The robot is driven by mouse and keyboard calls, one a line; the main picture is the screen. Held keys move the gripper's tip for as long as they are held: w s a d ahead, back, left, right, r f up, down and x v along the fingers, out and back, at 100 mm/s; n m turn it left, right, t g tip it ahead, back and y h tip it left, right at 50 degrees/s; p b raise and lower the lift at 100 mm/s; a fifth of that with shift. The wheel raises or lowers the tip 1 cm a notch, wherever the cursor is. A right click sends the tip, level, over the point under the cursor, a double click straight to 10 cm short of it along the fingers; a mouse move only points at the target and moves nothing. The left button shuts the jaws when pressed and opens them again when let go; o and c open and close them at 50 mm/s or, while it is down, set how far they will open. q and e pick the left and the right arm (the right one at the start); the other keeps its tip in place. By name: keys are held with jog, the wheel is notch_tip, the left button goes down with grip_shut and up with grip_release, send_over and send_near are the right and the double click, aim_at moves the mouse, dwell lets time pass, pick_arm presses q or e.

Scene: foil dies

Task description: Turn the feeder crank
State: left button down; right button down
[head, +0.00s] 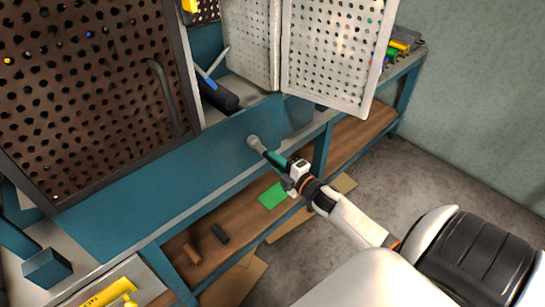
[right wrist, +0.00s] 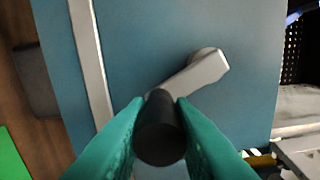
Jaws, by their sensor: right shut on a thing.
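The feeder crank has a grey arm (right wrist: 190,82) running from a round hub on a blue panel down to a black knob (right wrist: 160,128). In the head view its grey end (head: 254,142) shows against the blue front of the bench. My right gripper (head: 274,158) reaches it from the lower right. In the right wrist view its green fingers (right wrist: 160,135) are shut on the black knob, one on each side. The knob points toward the wrist camera. My left gripper is not in view.
A dark perforated door (head: 100,90) with a handle stands on the left. Pale perforated panels (head: 335,50) stand open above the crank. A lower wooden shelf (head: 245,205) holds a green sheet (head: 272,196) and small dark blocks (head: 219,234). Floor (head: 405,165) is clear at right.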

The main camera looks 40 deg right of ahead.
jog(key=n, duration=0.1)
jog(key=d+n, duration=0.1)
jog(key=n, duration=0.1)
jog(key=shift+d+r, duration=0.1)
jog(key=shift+r, duration=0.25)
jog(key=shift+w+d+r+n+b, duration=0.1)
jog(key=shift+d+r+n+b, duration=0.15)
jog(key=shift+r+n, duration=0.95)
jog(key=shift+s+d+r+n+b, duration=0.1)
jog(key=shift+d+r+n+b, duration=0.2)
jog(key=shift+n, duration=1.75)
jog(key=shift+w+d+r+n+b, duration=0.1)
jog(key=shift+d+r+n, duration=0.5)
jog(key=shift+n, duration=1.05)
jog(key=shift+a+r, duration=0.2)
jog(key=shift+r, duration=0.05)
jog(key=c, duration=1.3)
grip_release()
jog(key=shift+o, duration=0.2)
